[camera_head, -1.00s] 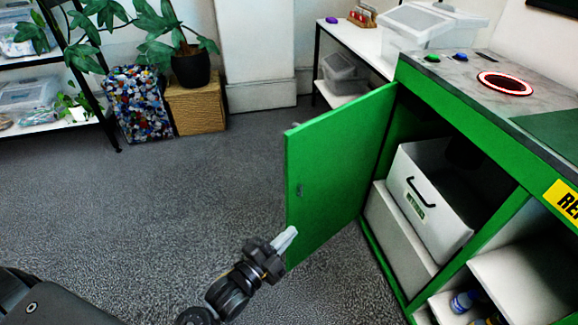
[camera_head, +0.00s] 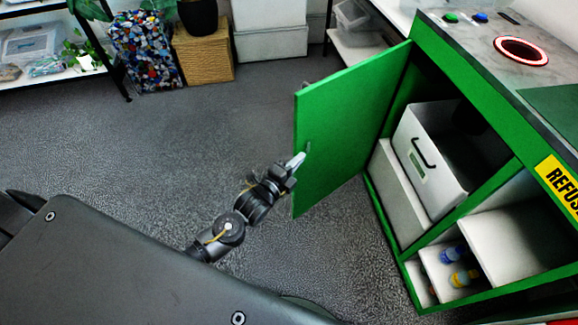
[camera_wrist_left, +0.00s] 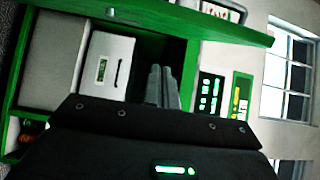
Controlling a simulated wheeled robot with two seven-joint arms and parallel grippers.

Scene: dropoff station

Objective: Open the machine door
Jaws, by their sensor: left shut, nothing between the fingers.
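The green machine door (camera_head: 345,125) stands swung wide open on the green machine (camera_head: 390,215), its inner face toward me. My left gripper (camera_head: 297,161) is shut and empty. Its fingertips are at the free edge side of the door, near a small fitting on the inner face; I cannot tell whether they touch. In the left wrist view the shut fingers (camera_wrist_left: 161,86) point toward the open compartment, and the door (camera_wrist_left: 170,18) runs across the top. My right gripper is not in view.
A white bin (camera_head: 430,165) with a black handle sits inside the open compartment. Bottles (camera_head: 462,277) lie in a lower cubby. A wicker box (camera_head: 203,55) and shelves (camera_head: 55,70) stand at the back left. The carpet (camera_head: 190,130) left of the door is clear.

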